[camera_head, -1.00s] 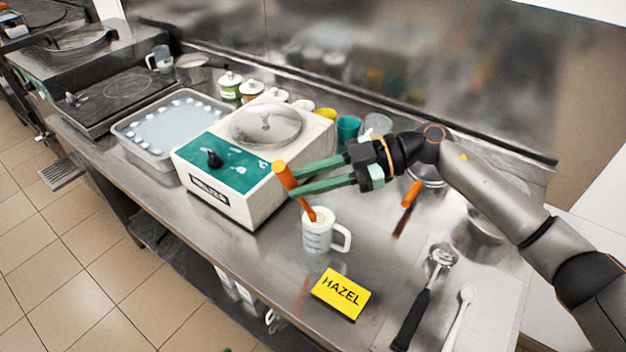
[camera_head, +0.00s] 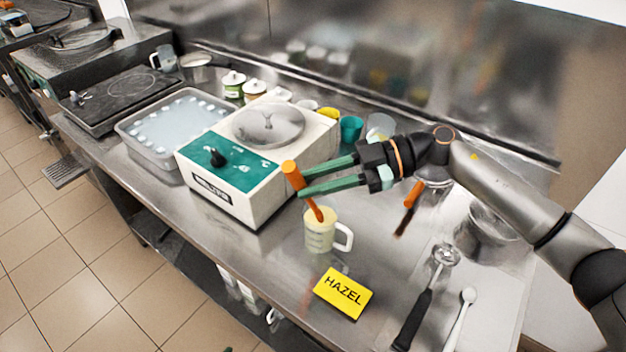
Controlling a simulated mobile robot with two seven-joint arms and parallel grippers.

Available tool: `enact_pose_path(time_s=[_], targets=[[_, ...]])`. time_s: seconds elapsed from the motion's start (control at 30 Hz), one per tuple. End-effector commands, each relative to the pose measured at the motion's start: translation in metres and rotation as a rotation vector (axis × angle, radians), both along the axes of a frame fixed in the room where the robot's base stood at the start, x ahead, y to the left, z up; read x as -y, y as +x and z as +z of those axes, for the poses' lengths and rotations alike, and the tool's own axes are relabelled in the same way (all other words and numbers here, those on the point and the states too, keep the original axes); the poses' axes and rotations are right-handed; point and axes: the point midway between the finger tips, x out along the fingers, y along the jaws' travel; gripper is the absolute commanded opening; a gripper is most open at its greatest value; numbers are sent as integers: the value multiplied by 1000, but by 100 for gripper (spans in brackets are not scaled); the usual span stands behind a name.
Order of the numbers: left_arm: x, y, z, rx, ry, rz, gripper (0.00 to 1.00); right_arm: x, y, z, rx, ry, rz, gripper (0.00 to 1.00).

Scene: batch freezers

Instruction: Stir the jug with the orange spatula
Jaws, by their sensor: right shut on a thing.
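The orange spatula (camera_head: 293,176) stands tilted, its handle top leaning left and its lower end inside the jug. The jug (camera_head: 319,237) is a pale cup with measuring marks and a handle on its right, upright on the steel counter. Its contents (camera_head: 320,215) look pale yellow; the spatula's tip is hidden in them. My right gripper (camera_head: 302,181) reaches in from the right above the jug, its green fingers shut on the spatula's handle. My left gripper is out of view.
A white batch freezer (camera_head: 230,208) with a green top stands left of the jug. A yellow HAZEL card (camera_head: 342,293) lies in front. A black-handled scoop (camera_head: 427,300) and a white spoon (camera_head: 460,318) lie to the right. An ice tray (camera_head: 143,155) sits further left.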

Motion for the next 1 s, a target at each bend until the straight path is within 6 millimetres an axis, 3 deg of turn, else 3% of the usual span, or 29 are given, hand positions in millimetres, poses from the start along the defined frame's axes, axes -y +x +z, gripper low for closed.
enact_pose_path(time_s=[0.23, 0.73, 1.0], targets=[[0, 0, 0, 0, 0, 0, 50, -1, -1, 5, 2, 1, 0, 0], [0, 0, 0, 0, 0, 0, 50, -9, -14, 41, 2, 1, -1, 0], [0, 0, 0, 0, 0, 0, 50, -10, -16, 45, 0, 0, -1, 0]])
